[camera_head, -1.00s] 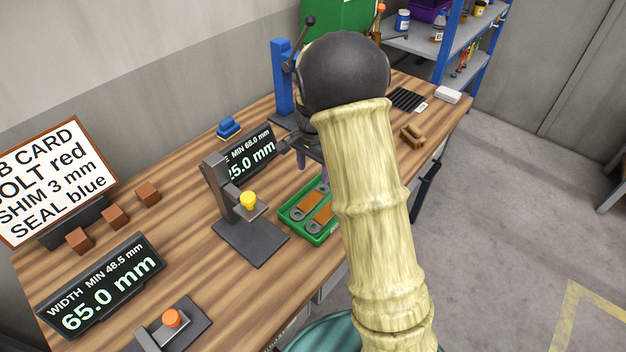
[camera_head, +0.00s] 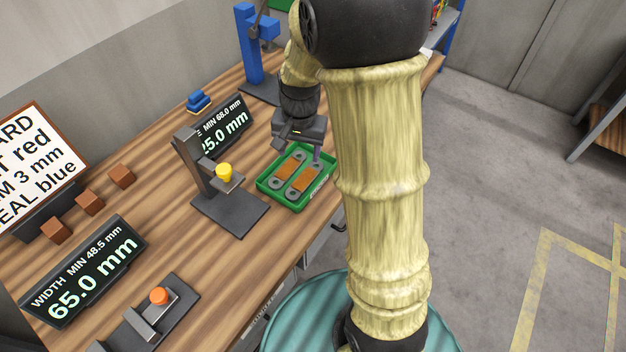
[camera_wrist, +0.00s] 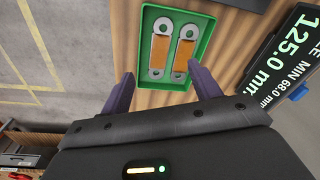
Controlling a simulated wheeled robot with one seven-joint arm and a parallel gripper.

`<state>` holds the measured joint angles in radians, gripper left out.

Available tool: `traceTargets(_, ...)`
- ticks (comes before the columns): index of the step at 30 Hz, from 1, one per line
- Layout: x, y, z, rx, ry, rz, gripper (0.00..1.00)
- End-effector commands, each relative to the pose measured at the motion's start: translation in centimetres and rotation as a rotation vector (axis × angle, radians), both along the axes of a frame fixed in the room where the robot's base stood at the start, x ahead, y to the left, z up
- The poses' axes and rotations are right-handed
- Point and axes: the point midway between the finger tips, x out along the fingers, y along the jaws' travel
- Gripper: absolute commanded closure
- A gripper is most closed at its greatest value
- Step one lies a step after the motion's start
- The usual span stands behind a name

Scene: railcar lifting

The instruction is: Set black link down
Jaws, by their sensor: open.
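I see no black link in either current view. A green tray (camera_head: 267,184) lies on the wooden bench and holds two flat grey links with orange middles, an upper-left one (camera_head: 288,166) and a lower-right one (camera_head: 303,180). In the wrist view the tray (camera_wrist: 148,42) shows beyond my fingertips, with the links (camera_wrist: 160,47) (camera_wrist: 184,49) side by side. My gripper (camera_head: 298,150) is just behind the tray in the head view. In the wrist view its two dark purple fingers (camera_wrist: 161,80) are apart, with nothing between them.
A black stand with a yellow knob (camera_head: 224,172) is left of the tray. A display reading 125.0 mm (camera_wrist: 297,45) stands close to my gripper. A blue post (camera_head: 247,45) rises behind. Another display (camera_head: 88,270) and an orange-knobbed fixture (camera_head: 158,296) are at front left.

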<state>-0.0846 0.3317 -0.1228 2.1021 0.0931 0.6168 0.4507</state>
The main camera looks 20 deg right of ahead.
Motion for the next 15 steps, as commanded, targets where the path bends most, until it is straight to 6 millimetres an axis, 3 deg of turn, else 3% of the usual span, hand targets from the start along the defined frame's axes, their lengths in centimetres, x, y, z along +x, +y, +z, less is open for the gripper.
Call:
traceTargets(3, -4.8, 0.1, 0.9, -0.024, -0.054, 0.193, 0.38)
traceTargets(9, -11.1, 0.3, 1.1, -0.082, -0.122, 0.472, 0.38)
traceTargets(15, -12.6, 0.4, 1.0, -0.103, -0.138, 0.551, 0.38)
